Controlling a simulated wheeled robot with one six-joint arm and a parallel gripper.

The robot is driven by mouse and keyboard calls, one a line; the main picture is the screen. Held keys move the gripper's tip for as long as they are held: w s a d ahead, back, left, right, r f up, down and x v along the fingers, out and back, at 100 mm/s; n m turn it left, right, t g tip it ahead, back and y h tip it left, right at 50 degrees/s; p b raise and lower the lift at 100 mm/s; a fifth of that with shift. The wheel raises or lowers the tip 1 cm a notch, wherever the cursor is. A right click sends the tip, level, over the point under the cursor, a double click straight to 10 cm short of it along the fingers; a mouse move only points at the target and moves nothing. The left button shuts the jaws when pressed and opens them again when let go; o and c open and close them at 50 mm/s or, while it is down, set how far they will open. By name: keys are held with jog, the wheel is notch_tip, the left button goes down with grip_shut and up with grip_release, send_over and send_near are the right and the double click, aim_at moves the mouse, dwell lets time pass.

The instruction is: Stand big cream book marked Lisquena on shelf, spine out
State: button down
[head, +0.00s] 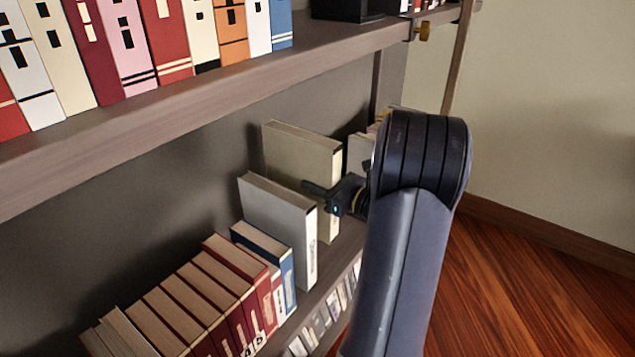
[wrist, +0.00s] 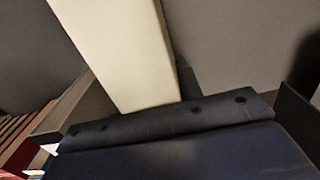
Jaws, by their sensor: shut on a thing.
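A big cream book (head: 300,148) stands upright on the lower shelf in the head view, its spine side facing out toward my arm. My gripper (head: 335,192) is at that spine, with one finger showing in the gap on the book's left, and it is shut on the book. In the wrist view the book's pale face (wrist: 122,50) runs up between the left finger and the right finger of my gripper (wrist: 185,112). No lettering shows on this book, as my gripper covers part of its spine.
A large pale grey book (head: 278,225) with small dark spine lettering stands close on the left. Beyond it are a blue book (head: 265,250) and several red books (head: 215,290). More books (head: 362,148) stand to the right, partly behind my arm. The upper shelf (head: 200,100) overhangs.

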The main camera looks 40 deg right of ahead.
aim_at(318, 210)
jog(key=shift+r, duration=0.2)
jog(key=shift+f+b, duration=3.4)
jog(key=shift+f, duration=1.35)
jog(key=shift+d+r, duration=0.1)
jog(key=shift+r, duration=0.05)
